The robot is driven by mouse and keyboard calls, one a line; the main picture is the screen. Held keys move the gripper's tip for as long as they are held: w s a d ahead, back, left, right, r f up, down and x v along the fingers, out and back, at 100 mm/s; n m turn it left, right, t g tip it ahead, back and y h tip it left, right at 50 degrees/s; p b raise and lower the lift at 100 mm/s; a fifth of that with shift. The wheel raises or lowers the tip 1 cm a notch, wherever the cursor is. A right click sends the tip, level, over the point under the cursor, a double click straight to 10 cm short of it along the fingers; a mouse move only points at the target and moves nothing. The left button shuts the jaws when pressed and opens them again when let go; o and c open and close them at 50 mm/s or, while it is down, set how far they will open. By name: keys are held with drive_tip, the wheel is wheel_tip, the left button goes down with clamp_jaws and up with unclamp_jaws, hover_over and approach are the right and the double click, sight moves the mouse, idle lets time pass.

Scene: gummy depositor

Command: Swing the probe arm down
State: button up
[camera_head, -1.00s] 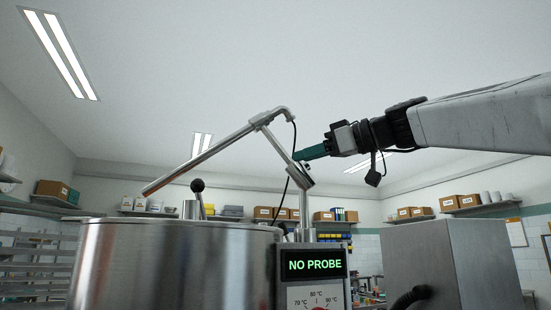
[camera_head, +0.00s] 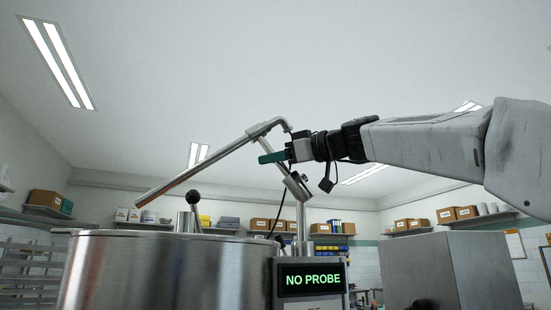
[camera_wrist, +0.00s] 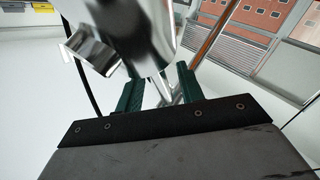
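The silver probe arm (camera_head: 200,172) is raised above the kettle, a long tube sloping down to the left from a bent top end. A short link runs from near its top to a joint (camera_head: 297,186) on the post. My gripper (camera_head: 266,157) has dark green fingers and overlaps the short link just below the tube in the head view. In the wrist view my gripper (camera_wrist: 160,88) has its fingers apart, with shiny metal (camera_wrist: 140,30) close beyond and between them. Contact cannot be told. The display box (camera_head: 312,280) reads "NO PROBE".
The steel kettle (camera_head: 165,270) stands below the probe arm, with a black-knobbed lever (camera_head: 194,198) at its rim. A grey metal cabinet (camera_head: 450,270) stands at the right below my arm. A black cable hangs beside the post. The space above the probe arm is clear.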

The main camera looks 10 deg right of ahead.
clamp_jaws()
idle(1.3)
